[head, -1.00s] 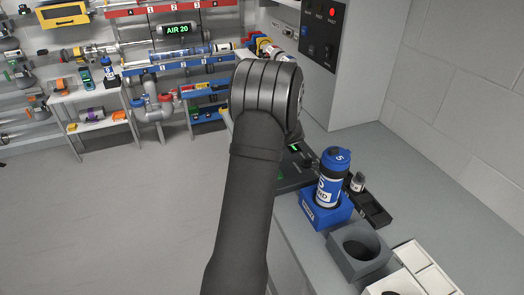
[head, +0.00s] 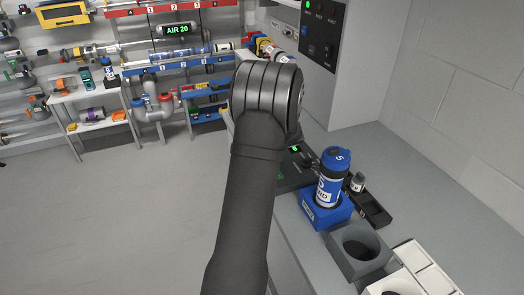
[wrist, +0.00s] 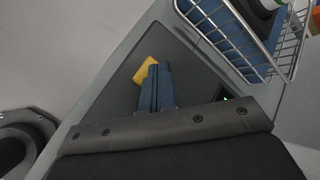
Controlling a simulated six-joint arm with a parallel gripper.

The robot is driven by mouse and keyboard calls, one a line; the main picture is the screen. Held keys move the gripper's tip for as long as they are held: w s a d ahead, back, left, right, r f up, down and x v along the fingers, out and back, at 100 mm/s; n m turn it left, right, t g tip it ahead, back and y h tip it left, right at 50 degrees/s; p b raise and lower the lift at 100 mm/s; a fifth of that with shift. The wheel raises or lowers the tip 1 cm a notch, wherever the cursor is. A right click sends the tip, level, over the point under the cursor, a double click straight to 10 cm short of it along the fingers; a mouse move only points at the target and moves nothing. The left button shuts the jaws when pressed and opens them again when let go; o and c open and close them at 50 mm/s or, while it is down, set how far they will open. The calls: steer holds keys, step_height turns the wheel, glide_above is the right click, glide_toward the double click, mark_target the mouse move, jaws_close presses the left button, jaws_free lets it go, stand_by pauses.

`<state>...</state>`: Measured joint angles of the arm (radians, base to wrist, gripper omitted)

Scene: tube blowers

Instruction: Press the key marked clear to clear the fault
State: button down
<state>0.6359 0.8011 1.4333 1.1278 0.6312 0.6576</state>
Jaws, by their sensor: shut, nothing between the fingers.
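In the wrist view my gripper (wrist: 154,68) is shut, with nothing held. Its blue-grey fingertips are over a yellow key (wrist: 146,71) on a dark sloped panel (wrist: 185,60). The fingertips cover part of the key. I cannot tell whether they touch it, and no marking on it can be read. In the head view my arm hides the gripper and the key. Part of the dark unit (head: 290,178) shows beside the arm, with a small green readout (head: 295,149).
A blue-capped bottle (head: 332,178) stands in a blue holder (head: 324,209), right of the unit. A grey holder (head: 345,260) is nearer. A wall panel (head: 325,25) shows a green lamp. In the wrist view a wire basket (wrist: 262,62) is close on the right.

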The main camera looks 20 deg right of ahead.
steer(key=shift+r, duration=0.85)
steer(key=shift+r, duration=2.5)
step_height(320, 180, up, 4)
steer(key=shift+f, duration=0.1)
